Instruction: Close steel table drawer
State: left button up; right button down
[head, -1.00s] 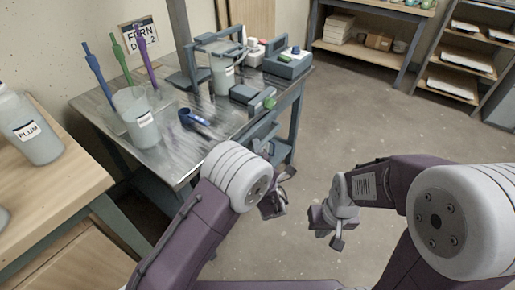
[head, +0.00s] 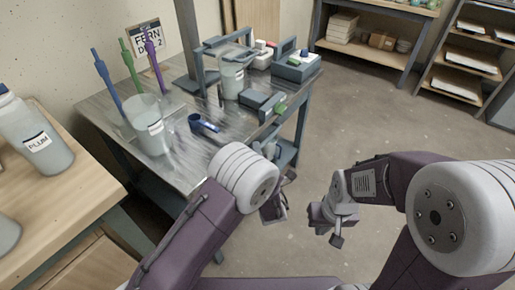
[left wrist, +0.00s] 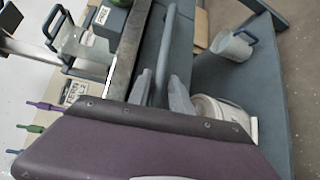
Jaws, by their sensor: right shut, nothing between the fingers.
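The steel table (head: 180,170) stands left of centre in the head view. Its blue-grey drawer (head: 286,153) shows at the right side under the top, partly hidden by my left arm; how far it stands out is unclear. In the left wrist view, a blue-grey bar handle (left wrist: 168,45) runs along a blue-grey front beside the table's edge. My left gripper (head: 275,203) is low beside the table's near right corner. Its fingers (left wrist: 162,85) look apart, close to the bar; contact is unclear. My right gripper (head: 328,222) is shut and empty over the floor.
On the steel table are a bucket holding coloured sticks (head: 150,130), a blue tool (head: 204,123) and another bucket (head: 231,78). A wooden table with a PLUM jar (head: 38,140) stands at left. A mug (left wrist: 230,47) shows in the wrist view. The floor at right is clear.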

pick_arm(q)
jog(key=p+v, duration=0.2)
jog(key=v, duration=0.5)
jog(key=shift+s, duration=0.3)
jog(key=shift+d, duration=0.15)
